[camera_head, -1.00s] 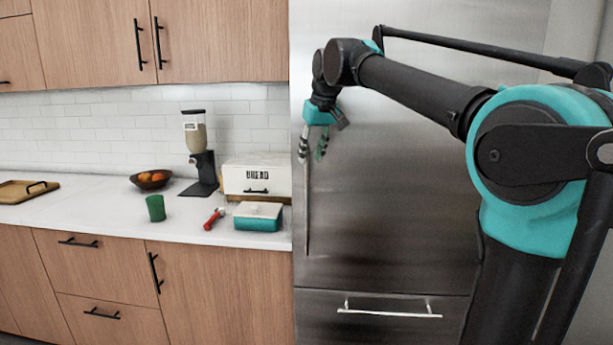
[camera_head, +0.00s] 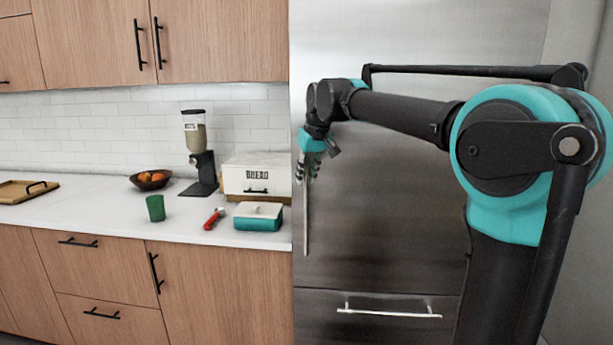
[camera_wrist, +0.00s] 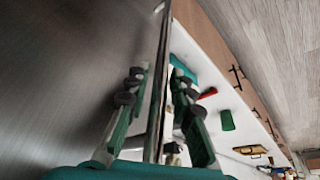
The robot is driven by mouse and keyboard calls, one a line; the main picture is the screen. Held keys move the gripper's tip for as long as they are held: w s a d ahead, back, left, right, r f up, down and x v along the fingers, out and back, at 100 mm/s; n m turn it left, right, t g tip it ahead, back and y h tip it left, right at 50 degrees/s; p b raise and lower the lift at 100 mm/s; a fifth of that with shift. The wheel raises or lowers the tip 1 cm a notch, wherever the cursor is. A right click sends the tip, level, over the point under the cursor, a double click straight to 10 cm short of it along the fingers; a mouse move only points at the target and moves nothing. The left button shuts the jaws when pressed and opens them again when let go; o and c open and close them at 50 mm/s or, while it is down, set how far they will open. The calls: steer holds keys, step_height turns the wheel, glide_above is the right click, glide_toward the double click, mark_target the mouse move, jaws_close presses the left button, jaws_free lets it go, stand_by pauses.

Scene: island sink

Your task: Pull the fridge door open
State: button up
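The fridge (camera_head: 400,210) is a tall brushed-steel unit, and its upper door is closed. The door's long vertical handle (camera_head: 306,225) runs along the door's left edge. My gripper (camera_head: 307,172) is at the upper part of this handle, pointing down. In the wrist view, my gripper (camera_wrist: 158,80) has its two fingers apart, one on each side of the handle bar (camera_wrist: 157,100). Gaps show between the fingers and the bar, so it is not gripped. The handle's top is hidden behind my gripper in the head view.
A lower fridge drawer with a horizontal handle (camera_head: 390,312) is below the door. Left of the fridge, the white counter (camera_head: 110,225) holds a bread box (camera_head: 257,178), a teal-and-white container (camera_head: 258,217), a red-handled item (camera_head: 213,219) and a green cup (camera_head: 155,208).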

jaws_close()
